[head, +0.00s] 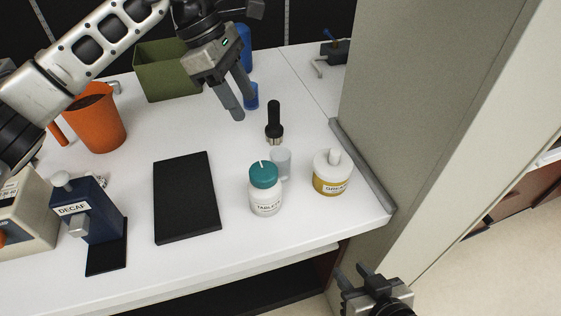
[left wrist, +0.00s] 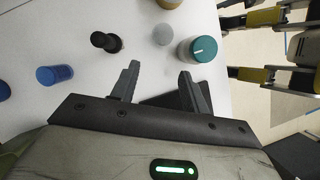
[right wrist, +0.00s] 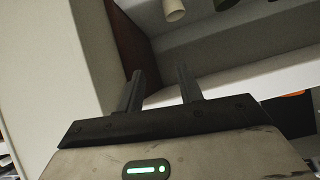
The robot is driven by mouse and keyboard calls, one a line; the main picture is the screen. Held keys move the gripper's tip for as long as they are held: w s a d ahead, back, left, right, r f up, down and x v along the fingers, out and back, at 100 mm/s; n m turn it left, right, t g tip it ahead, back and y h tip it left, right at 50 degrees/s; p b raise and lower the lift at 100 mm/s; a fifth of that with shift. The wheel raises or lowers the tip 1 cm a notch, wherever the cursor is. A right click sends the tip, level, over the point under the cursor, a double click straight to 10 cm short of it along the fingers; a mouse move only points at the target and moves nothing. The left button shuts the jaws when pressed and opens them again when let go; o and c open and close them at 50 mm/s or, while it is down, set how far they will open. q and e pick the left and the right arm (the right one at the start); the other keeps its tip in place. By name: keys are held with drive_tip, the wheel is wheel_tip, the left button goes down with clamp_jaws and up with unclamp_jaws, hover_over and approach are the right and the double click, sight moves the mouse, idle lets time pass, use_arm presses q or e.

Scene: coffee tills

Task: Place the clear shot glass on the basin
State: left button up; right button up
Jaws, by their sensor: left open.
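The clear shot glass (head: 283,162) stands on the white counter, partly hidden behind a teal-capped white bottle (head: 265,197). It also shows faintly in the left wrist view (left wrist: 163,34). My left gripper (head: 242,106) is open and empty, above the counter to the left of and beyond the glass. My right gripper (head: 357,272) is open and empty, low beyond the counter's front edge. I cannot tell for certain which thing is the basin; an olive green open-topped box (head: 165,75) stands at the back left.
A black tamper (head: 274,120) stands behind the glass, and a yellow-and-white bottle (head: 332,180) to its right. A flat black slab (head: 187,198) lies left. An orange jug (head: 97,122), DECAF grinder (head: 85,210) and blue cup (head: 251,98) stand around. A grey pillar (head: 420,110) bounds the right.

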use_arm(q)
drive_tip(key=p, duration=0.1)
approach(288, 174)
drive_tip(key=w, duration=0.1)
drive_tip(key=shift+a+f, duration=0.3)
drive_tip(key=shift+f, duration=0.35)
drive_tip(key=x, duration=0.2)
drive_tip(key=p+x, duration=0.1)
drive_tip(key=x, duration=0.1)
drive_tip(key=shift+s+d, duration=0.1)
drive_tip(key=shift+d, duration=0.35)
drive_tip(key=shift+d+f, duration=0.1)
drive_tip(key=shift+f, duration=0.25)
drive_tip(key=c, duration=0.8)
use_arm(e)
drive_tip(key=shift+s+d+r, duration=0.15)
drive_tip(key=shift+d+r, duration=0.1)
drive_tip(key=shift+r, duration=0.05)
use_arm(q)
drive_tip(key=shift+r, duration=0.2)
